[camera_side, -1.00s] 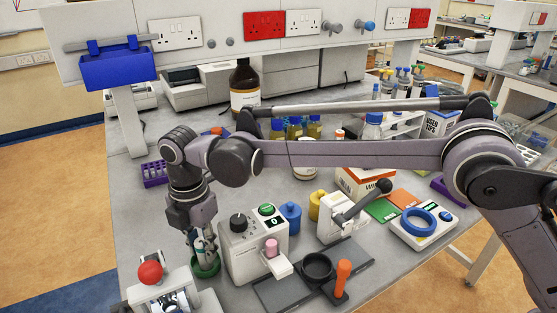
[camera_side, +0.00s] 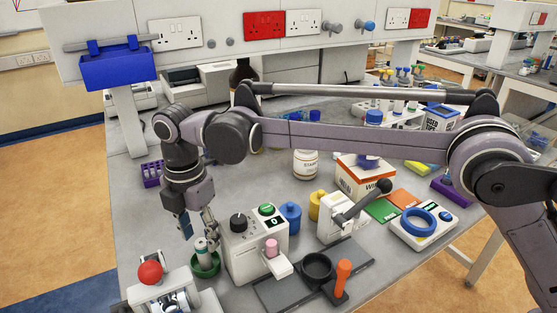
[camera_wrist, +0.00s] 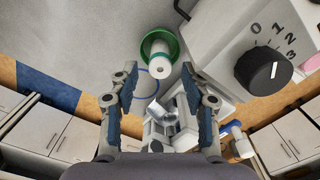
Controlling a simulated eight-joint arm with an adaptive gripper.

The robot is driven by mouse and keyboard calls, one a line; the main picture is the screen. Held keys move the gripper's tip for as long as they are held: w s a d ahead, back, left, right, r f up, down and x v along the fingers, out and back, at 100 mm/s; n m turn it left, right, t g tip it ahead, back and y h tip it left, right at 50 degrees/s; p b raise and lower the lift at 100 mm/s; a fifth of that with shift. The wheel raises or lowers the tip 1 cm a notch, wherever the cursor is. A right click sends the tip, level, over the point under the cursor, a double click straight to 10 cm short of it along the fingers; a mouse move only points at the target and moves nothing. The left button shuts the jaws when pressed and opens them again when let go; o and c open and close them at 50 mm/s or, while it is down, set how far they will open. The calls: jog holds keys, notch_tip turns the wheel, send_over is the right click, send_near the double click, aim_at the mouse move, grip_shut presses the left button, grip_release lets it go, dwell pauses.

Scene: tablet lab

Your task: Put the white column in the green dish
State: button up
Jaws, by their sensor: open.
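The white column (camera_side: 202,248) stands in the green dish (camera_side: 206,268), left of the white machine with the dial. In the wrist view the column (camera_wrist: 161,68) is seen from above, with the green dish's rim (camera_wrist: 174,44) around its base. A green part shows partway up the column in the side view. My gripper (camera_side: 199,226) is open and empty, above the column. In the wrist view the two fingers of my gripper (camera_wrist: 161,88) are spread wide, one on each side of the column's line, and do not touch it.
The white dial machine (camera_side: 252,245) stands close to the right of the dish and holds a pink piece (camera_side: 271,248). A device with a red ball (camera_side: 150,272) stands at the front left. A blue bottle (camera_side: 291,217) is behind the dial machine. Bare bench lies behind the dish.

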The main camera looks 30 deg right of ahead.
aim_at(201, 242)
notch_tip(201, 242, up, 8)
jog(key=shift+r, duration=0.15)
dwell(0.5)
